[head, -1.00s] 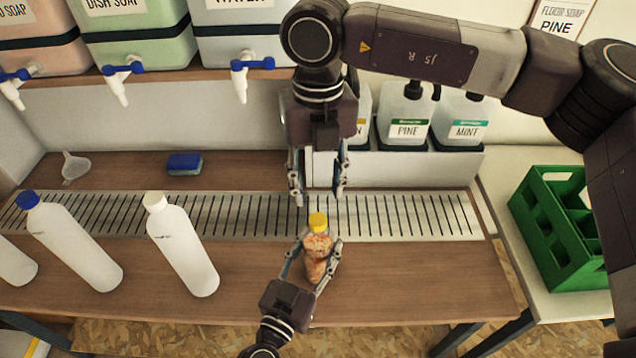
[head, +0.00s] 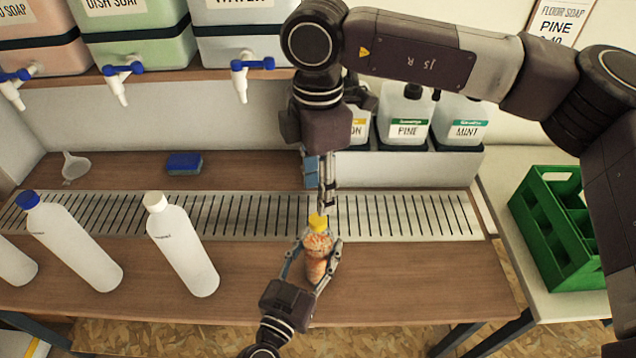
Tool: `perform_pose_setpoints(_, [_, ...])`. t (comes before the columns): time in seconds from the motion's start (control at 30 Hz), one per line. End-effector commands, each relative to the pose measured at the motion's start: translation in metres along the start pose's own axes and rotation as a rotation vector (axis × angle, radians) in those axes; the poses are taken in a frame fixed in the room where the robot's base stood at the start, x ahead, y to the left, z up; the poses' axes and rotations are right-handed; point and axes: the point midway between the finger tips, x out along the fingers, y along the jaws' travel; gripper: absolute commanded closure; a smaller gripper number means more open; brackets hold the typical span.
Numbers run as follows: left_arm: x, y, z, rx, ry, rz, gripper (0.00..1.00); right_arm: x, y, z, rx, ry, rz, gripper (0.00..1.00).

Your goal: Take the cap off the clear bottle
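The clear bottle (head: 317,262), with a mottled orange look and a yellow cap (head: 318,222), stands upright at the front of the bench. The cap is on the bottle. My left gripper (head: 314,250) comes from below and is shut around the bottle's body, one finger on each side. My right gripper (head: 326,204) points down directly above the cap, its fingertips at or just over the cap's top. Its fingers are seen nearly edge-on, one behind the other, so the gap between them is hidden. I cannot tell if they touch the cap.
White bottles stand to the left, one with a blue cap (head: 28,200), one with a white cap (head: 155,202). A slotted drain (head: 240,214) crosses the bench. A blue sponge (head: 184,163) and funnel (head: 75,166) lie behind. A green crate (head: 560,262) stands at right.

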Motion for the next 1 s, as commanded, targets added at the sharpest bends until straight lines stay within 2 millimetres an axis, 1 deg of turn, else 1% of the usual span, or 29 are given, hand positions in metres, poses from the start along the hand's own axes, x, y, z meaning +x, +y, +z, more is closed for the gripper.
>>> perform_pose_setpoints(0.3, [0.001, 0.000, -0.002, 0.000, 0.004, -0.001, 1.00, 0.047, -0.001, 0.000, 0.000, 0.000, -0.003, 0.61])
perform_pose_setpoints(0.5, [0.001, 0.000, -0.002, 0.000, 0.004, -0.001, 1.00, 0.069, 0.000, 0.000, 0.000, 0.000, -0.001, 0.61])
perform_pose_setpoints(0.63, [0.001, 0.000, -0.002, 0.000, 0.004, -0.001, 1.00, 0.075, -0.001, 0.000, 0.000, 0.001, -0.002, 0.61])
perform_pose_setpoints(0.87, [0.001, 0.000, -0.002, 0.000, 0.004, -0.001, 1.00, 0.076, 0.000, 0.000, -0.001, 0.000, -0.001, 0.61])
perform_pose_setpoints(0.97, [0.001, 0.000, -0.002, 0.000, 0.004, -0.001, 1.00, 0.075, 0.000, 0.000, -0.001, 0.000, -0.001, 0.70])
perform_pose_setpoints(1.0, [0.001, 0.000, -0.002, 0.000, 0.004, -0.001, 1.00, 0.075, 0.000, 0.000, -0.001, 0.000, -0.001, 0.74])
